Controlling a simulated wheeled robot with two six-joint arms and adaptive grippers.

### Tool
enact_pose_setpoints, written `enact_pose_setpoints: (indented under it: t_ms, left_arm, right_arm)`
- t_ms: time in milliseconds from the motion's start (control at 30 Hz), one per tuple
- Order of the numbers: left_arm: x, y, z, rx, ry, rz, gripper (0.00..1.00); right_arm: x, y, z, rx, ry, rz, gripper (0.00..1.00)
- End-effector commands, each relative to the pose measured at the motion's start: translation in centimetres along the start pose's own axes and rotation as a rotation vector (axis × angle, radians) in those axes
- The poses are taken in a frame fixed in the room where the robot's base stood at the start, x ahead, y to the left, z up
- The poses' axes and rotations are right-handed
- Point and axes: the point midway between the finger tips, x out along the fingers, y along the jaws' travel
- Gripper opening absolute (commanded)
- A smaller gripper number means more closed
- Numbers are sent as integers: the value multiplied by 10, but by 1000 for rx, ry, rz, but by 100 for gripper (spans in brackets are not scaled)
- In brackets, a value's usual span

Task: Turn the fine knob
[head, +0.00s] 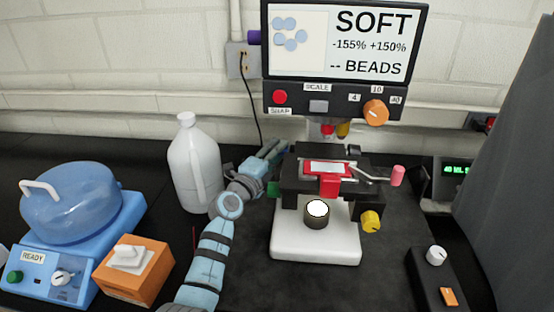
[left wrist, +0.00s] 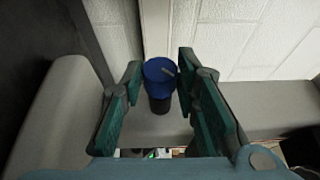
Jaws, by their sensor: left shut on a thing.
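The microscope (head: 312,245) has a white base, a black stage and several coloured knobs. My left gripper (head: 270,152) is at the left rear side of the stage, its arm coming up from the front. In the left wrist view, its teal fingers (left wrist: 160,80) are shut on a blue knob (left wrist: 157,72) with a dark lower part, one finger on each side. This knob is hidden in the head view, and no label on it can be read. A green knob (head: 272,188) and a yellow knob (head: 371,221) show on the microscope's sides. My right gripper is not in view.
The screen (head: 345,40) above reads SOFT, -155% +150%, -- BEADS. A white jug (head: 193,165) stands close left of my left arm. An orange switch box (head: 133,272) and a blue centrifuge (head: 80,210) are at the left. A control box (head: 435,275) is at the right.

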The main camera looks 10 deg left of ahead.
Motion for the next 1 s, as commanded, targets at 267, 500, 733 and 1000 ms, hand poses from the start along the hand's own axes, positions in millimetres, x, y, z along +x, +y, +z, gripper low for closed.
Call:
enact_pose_setpoints:
  t_ms: [267, 500, 733, 1000]
  left_arm:
    - [0, -2, 1, 1, -1, 1, 48]
    - [0, -1, 0, 0, 1, 2, 48]
    - [-28, -1, 1, 2, -1, 1, 48]
    - [-100, 0, 1, 2, -1, 4, 48]
  right_arm:
    - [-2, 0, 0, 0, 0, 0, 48]
    - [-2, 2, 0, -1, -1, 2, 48]
    - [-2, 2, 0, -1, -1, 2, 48]
    - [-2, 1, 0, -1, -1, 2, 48]
